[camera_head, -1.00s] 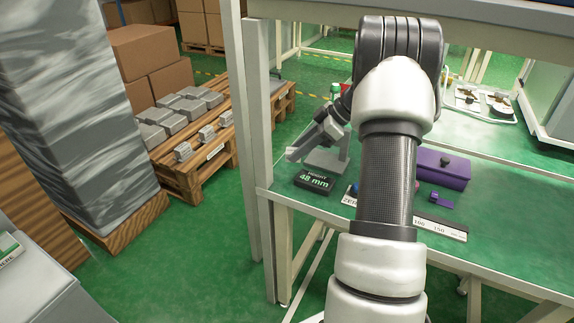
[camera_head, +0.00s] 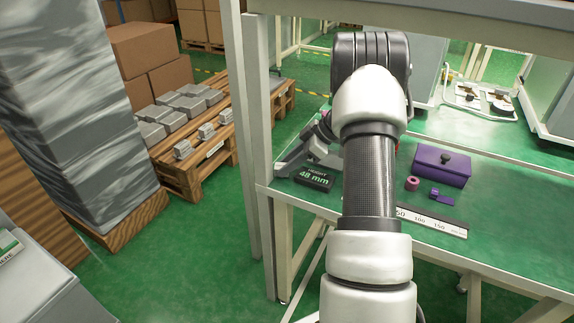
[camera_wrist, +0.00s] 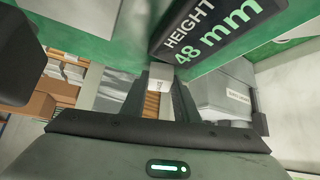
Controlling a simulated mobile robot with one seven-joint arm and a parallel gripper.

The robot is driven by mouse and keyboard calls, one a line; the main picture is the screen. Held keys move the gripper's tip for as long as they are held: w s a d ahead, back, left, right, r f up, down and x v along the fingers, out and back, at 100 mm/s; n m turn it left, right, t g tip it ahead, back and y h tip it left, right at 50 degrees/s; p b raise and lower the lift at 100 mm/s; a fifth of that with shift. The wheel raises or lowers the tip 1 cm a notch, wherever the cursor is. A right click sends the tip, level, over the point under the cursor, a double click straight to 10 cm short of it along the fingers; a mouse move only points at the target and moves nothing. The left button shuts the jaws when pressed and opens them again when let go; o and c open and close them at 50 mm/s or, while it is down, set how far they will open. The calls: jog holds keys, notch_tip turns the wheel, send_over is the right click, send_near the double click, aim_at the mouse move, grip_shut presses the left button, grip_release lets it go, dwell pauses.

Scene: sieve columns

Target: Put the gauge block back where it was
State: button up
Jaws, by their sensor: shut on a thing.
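My gripper (camera_wrist: 161,92) is shut on a small pale grey block (camera_wrist: 160,72), which I take to be the gauge block, held between the fingertips in the wrist view. In the head view my gripper (camera_head: 290,164) is low at the left end of the green bench, just behind and left of the black height display (camera_head: 315,179). The display reads 48 mm and also shows close by in the wrist view (camera_wrist: 210,35). The block is not clear in the head view. I cannot tell whether it touches a surface.
Right of my arm on the green bench (camera_head: 505,215) are a purple box with a dark knob (camera_head: 441,166), a pink ring (camera_head: 412,184), a small purple piece (camera_head: 441,196) and a ruler strip (camera_head: 432,221). A bench post (camera_head: 257,110) stands left of my gripper.

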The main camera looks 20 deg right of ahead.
jog(key=shift+f+b, duration=0.2)
jog(key=shift+b, duration=0.1)
jog(key=o, duration=1.2)
jog(key=shift+c, duration=0.2)
jog(key=shift+r, duration=0.1)
jog(key=shift+r+p, duration=0.2)
jog(key=shift+p, duration=0.15)
jog(key=p+v, duration=0.1)
jog(key=v, duration=0.6)
jog(key=shift+d+r, duration=0.15)
